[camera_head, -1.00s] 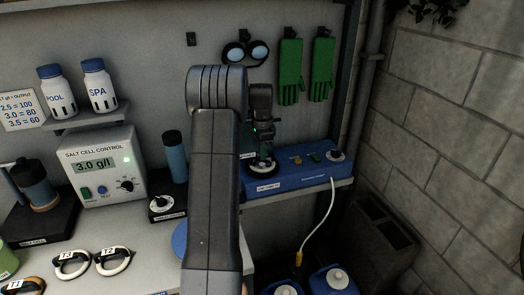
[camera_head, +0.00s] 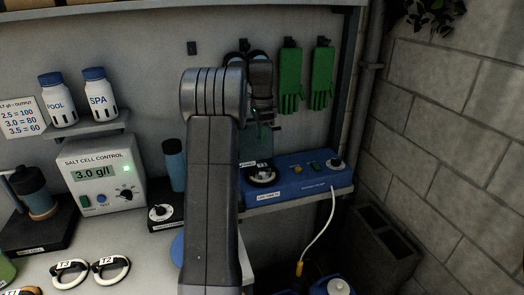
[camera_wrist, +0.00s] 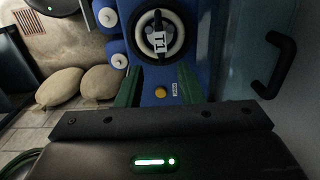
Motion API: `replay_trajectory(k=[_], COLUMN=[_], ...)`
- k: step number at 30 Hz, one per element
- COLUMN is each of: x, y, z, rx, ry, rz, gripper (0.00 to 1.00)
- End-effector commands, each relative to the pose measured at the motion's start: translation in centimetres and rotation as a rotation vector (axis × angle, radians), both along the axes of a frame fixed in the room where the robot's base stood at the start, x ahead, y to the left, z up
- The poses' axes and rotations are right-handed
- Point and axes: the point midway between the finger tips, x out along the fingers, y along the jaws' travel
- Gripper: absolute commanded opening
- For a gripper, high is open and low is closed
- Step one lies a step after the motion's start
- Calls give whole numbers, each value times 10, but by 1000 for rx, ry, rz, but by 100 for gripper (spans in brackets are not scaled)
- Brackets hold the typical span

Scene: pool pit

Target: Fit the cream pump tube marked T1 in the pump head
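The cream tube marked T1 (camera_wrist: 173,35) lies as a ring around the dark rotor of the pump head in the wrist view. Its label faces me. In the head view the tube (camera_head: 262,178) shows on the left part of the blue pump unit (camera_head: 305,182). From these views I cannot tell whether it is fully seated. My gripper (camera_head: 264,136) is raised above the pump head, apart from the tube. In the wrist view its two green fingers (camera_wrist: 160,88) stand apart with nothing between them.
Tubes T3 (camera_head: 70,272) and T2 (camera_head: 111,269) lie on the bench at left, with a tan tube (camera_head: 24,292) at the bottom edge. The salt cell control (camera_head: 101,176) stands behind. Green gloves (camera_head: 291,80) and goggles hang near my gripper. A white hose (camera_head: 325,228) hangs from the pump.

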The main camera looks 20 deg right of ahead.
Motion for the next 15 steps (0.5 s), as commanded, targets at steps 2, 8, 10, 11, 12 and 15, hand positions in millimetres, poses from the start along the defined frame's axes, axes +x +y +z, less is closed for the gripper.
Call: replay_trajectory(k=[2, 8, 10, 11, 12, 15], x=[1, 0, 0, 0, 0, 0], y=[0, 0, 0, 0, 0, 0], z=[13, 30, 31, 31, 32, 31], rx=[-1, 0, 0, 0, 0, 0], ry=[-2, 0, 1, 1, 1, 1], rz=[0, 0, 0, 0, 0, 0], gripper=[34, 34, 34, 34, 34, 34])
